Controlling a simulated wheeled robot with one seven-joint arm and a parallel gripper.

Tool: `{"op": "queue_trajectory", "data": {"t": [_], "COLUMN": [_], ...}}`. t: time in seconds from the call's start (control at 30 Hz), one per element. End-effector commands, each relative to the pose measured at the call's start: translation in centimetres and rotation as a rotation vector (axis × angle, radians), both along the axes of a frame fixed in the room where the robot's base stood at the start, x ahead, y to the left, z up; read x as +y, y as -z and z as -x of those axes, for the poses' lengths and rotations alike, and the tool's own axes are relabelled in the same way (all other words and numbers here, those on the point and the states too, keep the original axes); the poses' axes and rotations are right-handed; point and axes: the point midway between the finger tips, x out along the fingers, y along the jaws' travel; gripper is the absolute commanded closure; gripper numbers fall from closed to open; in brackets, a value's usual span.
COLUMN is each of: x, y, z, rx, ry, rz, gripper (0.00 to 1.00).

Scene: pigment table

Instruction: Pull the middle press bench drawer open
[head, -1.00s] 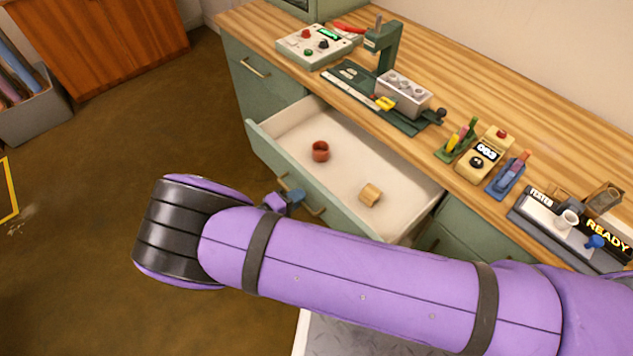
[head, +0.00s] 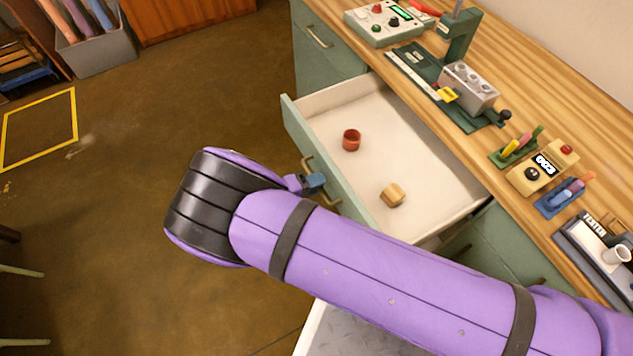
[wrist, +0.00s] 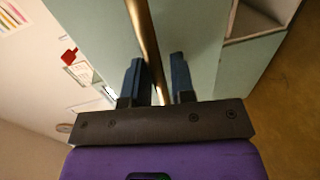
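The green press bench drawer (head: 333,166) stands well open, with its pale inner floor showing in the head view. A red cup (head: 351,139) and a small tan wooden piece (head: 392,195) lie inside it. My gripper (head: 318,182) is at the drawer's front, at its brass handle. In the wrist view, the blue fingers of my gripper (wrist: 160,82) stand close on either side of the brass handle (wrist: 148,40). They look closed around it; the exact contact is hard to see.
A closed drawer with a brass handle (head: 320,36) is farther left in the bench. The wooden benchtop (head: 510,95) carries a control panel (head: 388,22), a press (head: 458,40) and several small devices. Open brown floor (head: 120,210) lies left of my arm.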

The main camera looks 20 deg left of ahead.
Motion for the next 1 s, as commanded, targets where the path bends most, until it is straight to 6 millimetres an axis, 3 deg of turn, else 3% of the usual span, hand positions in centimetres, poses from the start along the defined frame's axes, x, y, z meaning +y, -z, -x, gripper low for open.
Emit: {"op": "queue_trajectory", "data": {"t": [0.47, 1.0], "x": [0.7, 5.9], "y": [-0.2, -2.0], "z": [0.7, 7.5], "rx": [-0.001, -0.002], "ry": [-0.002, -0.002], "rz": [-0.001, 0.000], "gripper": [0.64, 0.64]}}
